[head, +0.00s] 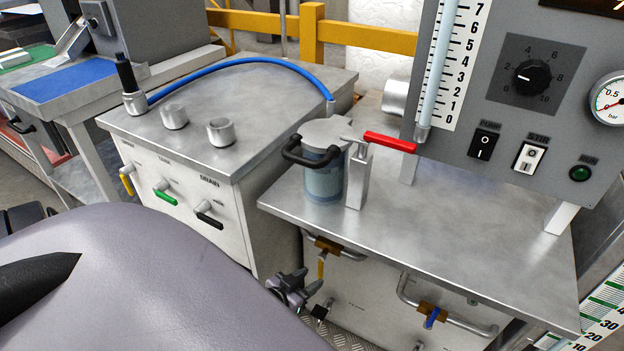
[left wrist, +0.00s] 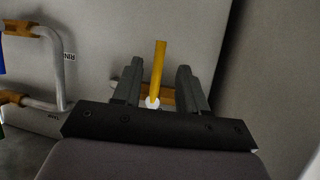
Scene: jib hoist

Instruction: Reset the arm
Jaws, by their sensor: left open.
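My left gripper (head: 300,285) is low in front of the steel bench, with its dark fingers near a yellow valve lever (head: 321,267). In the left wrist view its two fingers (left wrist: 157,78) are apart. The yellow lever (left wrist: 159,62) stands upright in the gap between them, with a white hub at its lower end and a brass body behind. I see clear space on both sides of the lever, and the gripper holds nothing. My right gripper is out of view.
A blue-levered valve (head: 432,316) sits to the right on the same front. A lidded vessel (head: 324,165) and a red lever (head: 390,142) stand on the bench (head: 470,225). A cabinet (head: 205,85) with yellow, green and black levers stands left. A control panel (head: 530,70) rises right.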

